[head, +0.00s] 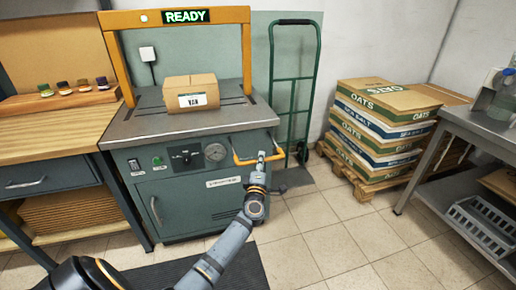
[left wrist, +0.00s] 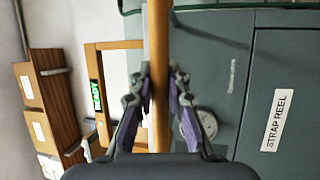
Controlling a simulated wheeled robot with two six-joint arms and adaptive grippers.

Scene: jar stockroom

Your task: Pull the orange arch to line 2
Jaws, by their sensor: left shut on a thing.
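The orange arch (head: 248,45) spans the strapping machine's steel top (head: 150,123), with a green READY sign on its crossbar. It also shows sideways in the left wrist view (left wrist: 90,63). An orange handle (head: 241,158) sticks out at the machine's front right edge. My left gripper (head: 262,157) is shut on this handle; in the left wrist view the orange bar (left wrist: 158,60) runs between the two fingers. A cardboard box (head: 190,93) marked VAN stands on the steel top under the arch. I cannot make out a line marked 2. My right gripper is out of view.
A green hand truck (head: 293,80) stands behind right of the machine. Boxes marked OATS and SEA SALT (head: 380,125) are stacked on a pallet at the right. A wooden bench (head: 50,125) adjoins on the left; a steel table (head: 485,130) stands far right. Tiled floor between is clear.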

